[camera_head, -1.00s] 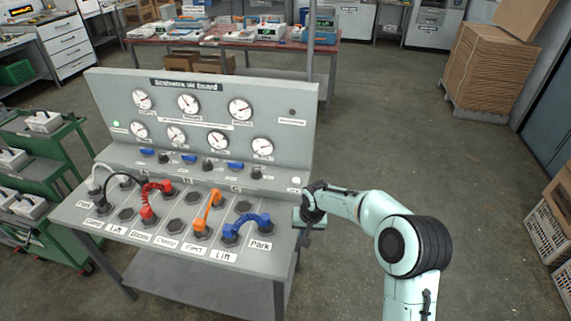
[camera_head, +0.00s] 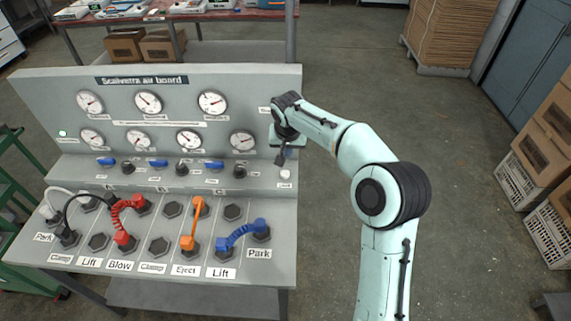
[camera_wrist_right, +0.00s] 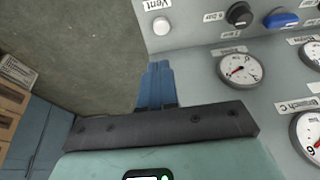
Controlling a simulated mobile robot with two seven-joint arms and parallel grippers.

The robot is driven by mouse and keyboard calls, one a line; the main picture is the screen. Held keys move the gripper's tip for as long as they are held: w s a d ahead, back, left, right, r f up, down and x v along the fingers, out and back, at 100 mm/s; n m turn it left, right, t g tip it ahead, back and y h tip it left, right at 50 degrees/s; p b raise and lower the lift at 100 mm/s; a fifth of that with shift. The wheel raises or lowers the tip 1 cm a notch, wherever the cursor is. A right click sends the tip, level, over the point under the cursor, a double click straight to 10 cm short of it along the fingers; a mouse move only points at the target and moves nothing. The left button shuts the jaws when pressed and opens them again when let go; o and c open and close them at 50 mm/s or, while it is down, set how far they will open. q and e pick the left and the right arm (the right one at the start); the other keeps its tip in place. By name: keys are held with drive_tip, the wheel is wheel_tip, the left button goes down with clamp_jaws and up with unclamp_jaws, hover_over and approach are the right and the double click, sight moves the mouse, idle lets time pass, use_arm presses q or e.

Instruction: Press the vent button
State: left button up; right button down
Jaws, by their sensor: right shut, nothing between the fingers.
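The vent button (camera_head: 285,174) is a small white round knob at the right end of the sloped middle strip of the grey air board. In the right wrist view the vent button (camera_wrist_right: 161,26) shows near the top, beside its upside-down "Vent" label (camera_wrist_right: 157,5). My right gripper (camera_head: 281,159) is just above the button in the picture, in front of the upright panel's right edge. Its blue fingers (camera_wrist_right: 156,84) are shut together and empty, pointing toward the button with a gap between. My left gripper is not in view.
The air board (camera_head: 45,100) carries several gauges, a row of blue and black knobs (camera_head: 181,168), and red, orange and blue hoses (camera_head: 243,232) on the lower panel. Open floor (camera_head: 460,150) lies to the right. Boxes (camera_head: 446,35) stand at the back right.

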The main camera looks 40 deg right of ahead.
sight(286, 173)
drive_tip(key=x, duration=1.3)
drive_tip(key=shift+s+a+f+p, duration=0.1)
drive_tip(key=shift+a+f+p, duration=0.2)
drive_tip(key=shift+f, duration=0.2)
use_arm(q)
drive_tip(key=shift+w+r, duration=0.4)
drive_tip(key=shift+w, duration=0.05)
